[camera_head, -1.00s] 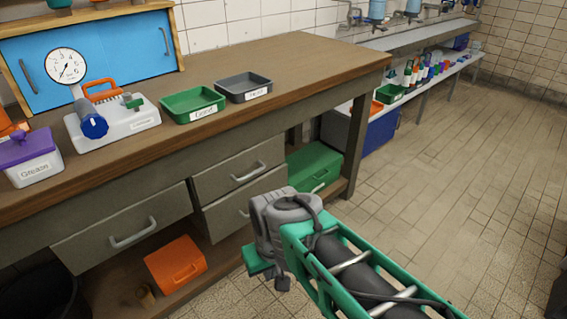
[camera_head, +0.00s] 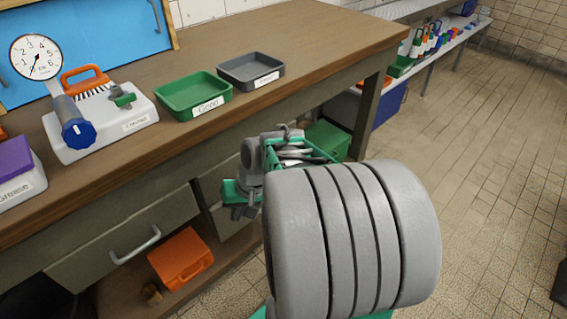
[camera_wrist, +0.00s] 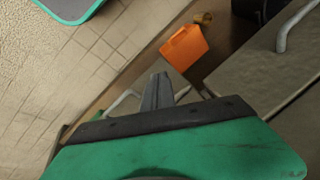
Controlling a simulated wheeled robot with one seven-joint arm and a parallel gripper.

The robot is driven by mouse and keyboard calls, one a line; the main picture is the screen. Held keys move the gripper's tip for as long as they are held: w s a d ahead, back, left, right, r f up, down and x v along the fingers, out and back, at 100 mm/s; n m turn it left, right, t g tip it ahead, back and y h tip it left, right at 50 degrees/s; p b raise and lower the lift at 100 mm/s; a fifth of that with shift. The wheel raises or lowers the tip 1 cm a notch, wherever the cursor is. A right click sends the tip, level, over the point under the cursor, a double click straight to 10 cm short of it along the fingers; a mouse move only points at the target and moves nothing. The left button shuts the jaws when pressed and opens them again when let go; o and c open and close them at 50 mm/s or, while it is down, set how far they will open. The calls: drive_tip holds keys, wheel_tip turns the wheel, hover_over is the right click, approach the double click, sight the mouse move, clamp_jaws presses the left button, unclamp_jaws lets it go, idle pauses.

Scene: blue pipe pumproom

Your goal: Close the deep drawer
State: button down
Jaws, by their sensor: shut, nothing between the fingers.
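The bench has a wide drawer (camera_head: 90,262) with a metal handle on the left. To its right, two stacked drawers show, the upper (camera_head: 212,182) and the lower (camera_head: 232,224), both largely hidden behind my arm. Which one is the deep drawer, and how far it stands out, I cannot tell. My gripper (camera_head: 238,212) is shut and empty in front of the stacked drawers; contact cannot be seen. In the wrist view the shut fingers (camera_wrist: 158,92) point toward the bench, with parts of handles behind them and a grey drawer front (camera_wrist: 265,80) to the right.
An orange case (camera_head: 181,258) sits on the low shelf and a green box (camera_head: 327,140) under the bench. Green (camera_head: 193,94) and grey (camera_head: 250,68) trays, a gauge (camera_head: 36,58) and a labelled tub (camera_head: 18,175) stand on top.

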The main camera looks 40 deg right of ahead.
drive_tip(key=s+d+m+t+h+p, duration=0.1)
drive_tip(key=s+d+m+t, duration=0.2)
drive_tip(key=d, duration=0.5)
drive_tip(key=s+d+m+t, duration=0.1)
drive_tip(key=d+m+t, duration=0.2)
drive_tip(key=d+m, duration=0.35)
drive_tip(key=s+d+m+t+h+p, duration=0.1)
drive_tip(key=s+d+m+t, duration=0.15)
drive_tip(key=d, duration=0.75)
drive_tip(key=w+r+b+x, duration=0.1)
drive_tip(key=b+x, duration=0.3)
drive_tip(key=x, duration=0.9)
drive_tip(key=shift+w+a+r+m, duration=0.25)
drive_tip(key=shift+r+m, duration=0.05)
drive_tip(key=shift+r, duration=0.35)
